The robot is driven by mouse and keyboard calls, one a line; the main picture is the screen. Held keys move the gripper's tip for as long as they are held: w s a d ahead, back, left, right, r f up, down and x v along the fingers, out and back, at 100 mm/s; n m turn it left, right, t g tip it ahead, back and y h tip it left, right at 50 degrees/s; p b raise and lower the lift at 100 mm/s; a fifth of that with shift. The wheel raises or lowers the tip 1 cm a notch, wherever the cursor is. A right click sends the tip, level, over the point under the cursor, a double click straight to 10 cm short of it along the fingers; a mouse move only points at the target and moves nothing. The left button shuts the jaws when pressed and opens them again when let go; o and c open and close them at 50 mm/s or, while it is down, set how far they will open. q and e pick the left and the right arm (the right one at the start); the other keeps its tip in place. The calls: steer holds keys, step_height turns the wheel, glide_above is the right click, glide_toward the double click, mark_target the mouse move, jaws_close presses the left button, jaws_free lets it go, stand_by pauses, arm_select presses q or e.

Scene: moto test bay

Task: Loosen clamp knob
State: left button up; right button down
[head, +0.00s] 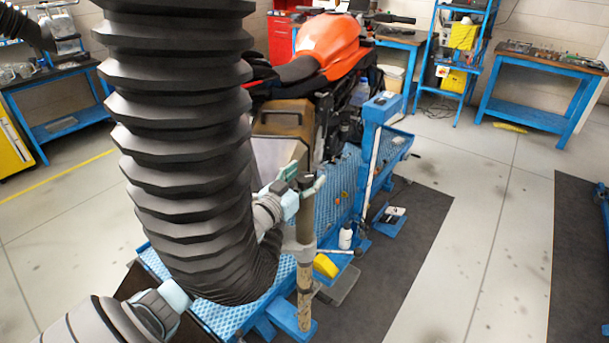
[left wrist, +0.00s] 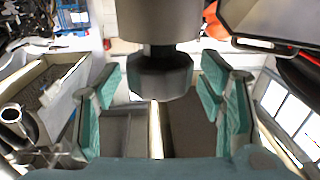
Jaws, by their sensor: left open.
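The clamp knob (left wrist: 160,78) is a dark faceted knob on a thick grey shaft in the left wrist view. My left gripper (left wrist: 162,88) is open, with teal finger pads to the left and right of the knob. A gap shows on both sides, so the pads appear apart from it. In the head view my left gripper (head: 305,184) is at the top of an upright post (head: 306,228) beside the motorcycle lift. The knob is small and partly hidden by the fingers there.
A large black ribbed tube (head: 180,150) hides much of the head view's left half. An orange motorcycle (head: 328,45) stands on the blue lift (head: 335,215). A blue post (head: 378,135) rises right of my gripper. The floor (head: 480,200) at right is clear.

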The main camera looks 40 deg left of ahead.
arm_select(q)
steer(key=c, duration=1.2)
steer(key=shift+f+n+y, duration=0.25)
steer(key=shift+n+y, duration=0.15)
steer(key=shift+y, duration=0.2)
steer(key=n+g+y+b, duration=0.1)
steer(key=y+b, duration=0.1)
steer(key=n+y+b, duration=0.2)
steer(key=y, duration=0.1)
steer(key=shift+d+f+g, duration=0.1)
steer(key=shift+f+g, duration=0.05)
steer(key=shift+g, duration=0.25)
steer(key=shift+n+y, duration=0.3)
steer(key=shift+n, duration=0.2)
steer(key=shift+r, duration=0.25)
steer(key=o, duration=1.2)
steer(key=shift+r, duration=0.1)
